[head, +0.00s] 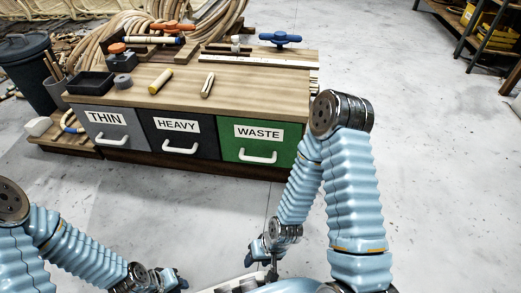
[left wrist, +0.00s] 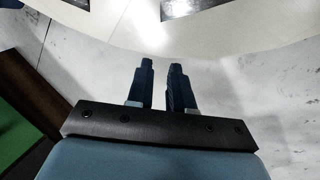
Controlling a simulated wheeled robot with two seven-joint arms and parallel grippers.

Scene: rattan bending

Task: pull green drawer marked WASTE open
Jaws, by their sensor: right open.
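The green drawer marked WASTE (head: 258,139) is at the right end of the wooden cabinet's front, in the head view. It looks shut, its front level with the other drawers. Its white handle (head: 258,157) is in plain view with nothing on it. My right gripper (head: 262,256) is low in front of the cabinet, well short of the handle. My left gripper (head: 178,282) is at the bottom edge, further from the drawer. In the left wrist view its fingers (left wrist: 161,75) stand slightly apart with nothing between them. Some green surface (left wrist: 15,130) shows at the left there.
A grey THIN drawer (head: 107,133) and a dark HEAVY drawer (head: 180,142) sit left of the green one. The cabinet top (head: 235,85) holds tools and rattan pieces. A black bin (head: 28,70) stands at the left. The floor (head: 225,210) before the drawers is clear.

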